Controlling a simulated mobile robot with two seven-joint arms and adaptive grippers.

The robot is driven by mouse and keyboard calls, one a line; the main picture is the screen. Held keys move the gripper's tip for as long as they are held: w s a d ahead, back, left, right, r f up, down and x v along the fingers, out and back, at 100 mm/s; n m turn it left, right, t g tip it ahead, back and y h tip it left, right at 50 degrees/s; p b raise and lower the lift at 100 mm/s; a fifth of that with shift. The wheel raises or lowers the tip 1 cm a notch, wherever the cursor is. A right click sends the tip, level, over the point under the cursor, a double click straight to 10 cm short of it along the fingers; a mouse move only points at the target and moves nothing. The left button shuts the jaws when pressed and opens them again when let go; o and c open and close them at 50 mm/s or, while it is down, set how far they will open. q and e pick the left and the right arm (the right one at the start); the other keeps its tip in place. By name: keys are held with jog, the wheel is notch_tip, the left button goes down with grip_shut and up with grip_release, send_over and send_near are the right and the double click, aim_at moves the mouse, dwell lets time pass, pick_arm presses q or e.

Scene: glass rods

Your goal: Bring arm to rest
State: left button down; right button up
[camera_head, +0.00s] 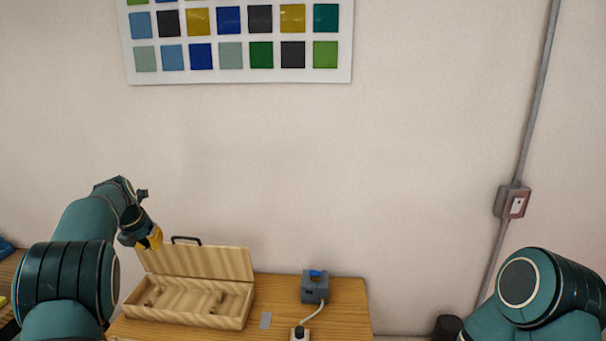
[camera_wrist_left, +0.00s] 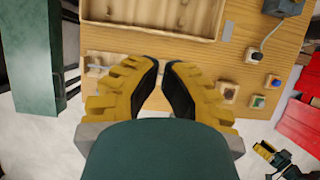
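My left gripper (camera_wrist_left: 161,64) has yellow fingers with black pads. Its fingertips nearly meet, with only a thin gap, and nothing shows between them. In the head view it hangs at the end of my raised left arm (camera_head: 143,240), above the left side of an open wooden box (camera_head: 190,320). In the wrist view the fingers are over the table's edge, in front of the box. My right gripper (camera_wrist_left: 268,152) shows small at the lower right of the wrist view, too small to judge its fingers. In the head view only upper links of my right arm (camera_head: 535,285) show.
The box stands on a wooden table (camera_head: 345,325) with its lid up. A grey device with a blue top (camera_head: 315,287) and a cabled block (camera_head: 299,333) stand right of it. Small button blocks (camera_wrist_left: 258,101) sit near the edge. A red object (camera_wrist_left: 300,125) lies right.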

pick_arm(q)
jog(key=s+d+f+m+g, duration=0.1)
jog(key=s+d+f+m, duration=0.15)
jog(key=f, duration=0.55)
jog(key=s+d+f+m, duration=0.1)
jog(key=s+f+m, duration=0.1)
jog(key=f+m, duration=0.35)
jog(key=s+d+f+m+g+h, duration=0.1)
jog(key=s+d+f+m, duration=0.4)
jog(key=s+f, duration=0.15)
jog(key=s+d+f+m, duration=0.4)
jog(key=s+d+f, duration=0.1)
jog(key=f, duration=0.3)
jog(key=s+d+f+m+h, duration=0.1)
jog(key=s+d+f+m, duration=0.1)
jog(key=s+d+m, duration=0.75)
jog(key=s+d+f+m+h, duration=0.2)
jog(key=s+d+m, duration=0.5)
jog(key=s, duration=0.5)
notch_tip(320, 180, down, 11)
jog(key=g+b, duration=0.1)
jog(key=b, duration=1)
jog(key=shift+w+d+f, duration=0.15)
jog(key=shift+d, duration=0.05)
pick_arm(e)
notch_tip(320, 180, down, 12)
jog(key=s, duration=0.1)
jog(key=shift+a+f, duration=0.2)
jog(key=shift+a, duration=0.05)
